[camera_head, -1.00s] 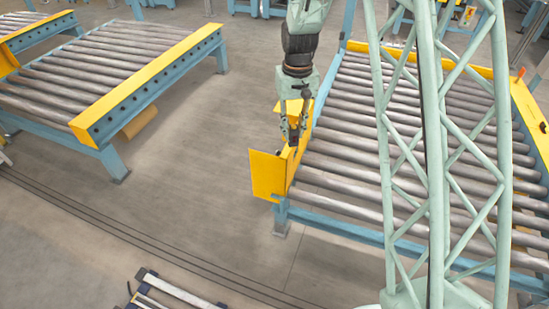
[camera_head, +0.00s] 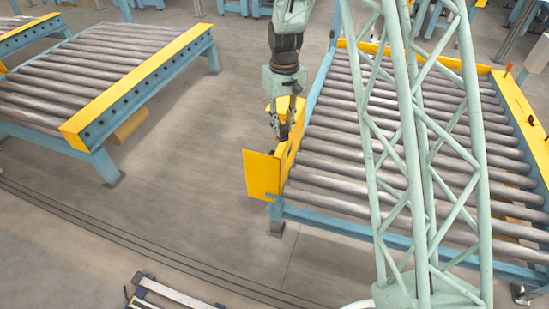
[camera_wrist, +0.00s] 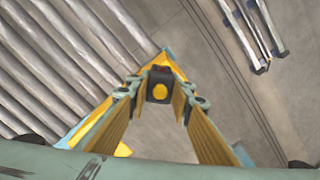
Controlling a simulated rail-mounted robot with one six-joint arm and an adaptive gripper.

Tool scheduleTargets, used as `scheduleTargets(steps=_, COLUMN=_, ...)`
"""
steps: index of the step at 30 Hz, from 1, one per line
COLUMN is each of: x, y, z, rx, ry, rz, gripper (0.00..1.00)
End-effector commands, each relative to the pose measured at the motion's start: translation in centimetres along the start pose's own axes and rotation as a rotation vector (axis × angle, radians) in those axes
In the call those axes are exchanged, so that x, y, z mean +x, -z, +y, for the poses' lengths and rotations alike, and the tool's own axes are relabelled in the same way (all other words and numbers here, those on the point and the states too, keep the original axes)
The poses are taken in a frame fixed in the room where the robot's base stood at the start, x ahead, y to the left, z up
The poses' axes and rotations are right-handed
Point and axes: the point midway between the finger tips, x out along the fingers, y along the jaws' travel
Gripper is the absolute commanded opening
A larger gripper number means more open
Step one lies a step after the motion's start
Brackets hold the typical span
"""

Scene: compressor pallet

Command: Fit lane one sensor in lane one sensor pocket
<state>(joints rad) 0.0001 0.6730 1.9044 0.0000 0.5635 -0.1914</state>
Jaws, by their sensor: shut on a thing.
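In the head view, my gripper (camera_head: 281,130) is over the yellow side guide at the near left corner of the right conveyor, and the sensor is too small to make out. I cannot make out the sensor pocket; contact with the guide cannot be told.
A yellow end panel (camera_head: 262,175) stands at the guide's near end. The right conveyor's rollers (camera_head: 335,160) lie beside it. Another roller conveyor (camera_head: 95,75) stands at left. The floor between them (camera_head: 190,150) is mostly clear. A low rail frame (camera_head: 165,293) lies in front.

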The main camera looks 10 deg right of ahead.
Motion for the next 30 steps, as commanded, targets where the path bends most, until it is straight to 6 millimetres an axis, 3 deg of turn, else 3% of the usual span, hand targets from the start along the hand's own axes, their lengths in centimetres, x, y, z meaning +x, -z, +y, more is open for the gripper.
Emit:
scheduleTargets(steps=18, x=4.5, y=9.6, z=1.9, rx=-0.581, ry=0.000, rz=0.000, gripper=0.08)
scheduleTargets(steps=30, x=6.4, y=12.9, z=2.5, rx=-0.812, ry=0.000, rz=0.000, gripper=0.08)
